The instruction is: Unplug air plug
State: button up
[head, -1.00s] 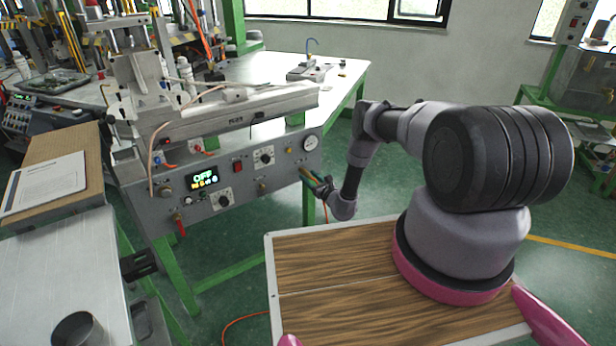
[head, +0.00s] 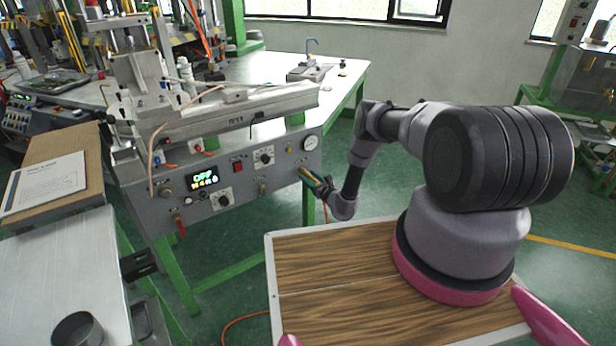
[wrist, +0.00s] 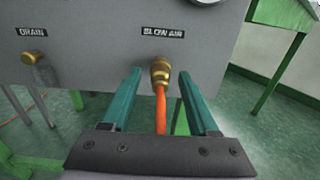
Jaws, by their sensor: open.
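The air plug (wrist: 160,72) is a brass fitting under the "BLOW AIR" label on the grey machine panel in the wrist view. An orange hose (wrist: 161,108) hangs from it, between my fingers. My gripper (wrist: 160,88) is open, with one teal finger on each side of the plug and hose. A gap shows on both sides, so the fingers appear not to touch it. In the head view my gripper (head: 312,180) is at the right end of the machine's front panel (head: 240,178). The plug itself is too small to make out there.
A brass drain valve (wrist: 33,57) under the "DRAIN" label sits left of the plug. A pressure gauge (head: 310,142) is above. Green table legs (wrist: 279,75) stand to the right. Floor (head: 390,190) is open right of the machine.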

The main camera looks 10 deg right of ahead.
aim_at(311, 178)
grip_shut()
dwell(1.5)
jog(key=shift+v, duration=2.95)
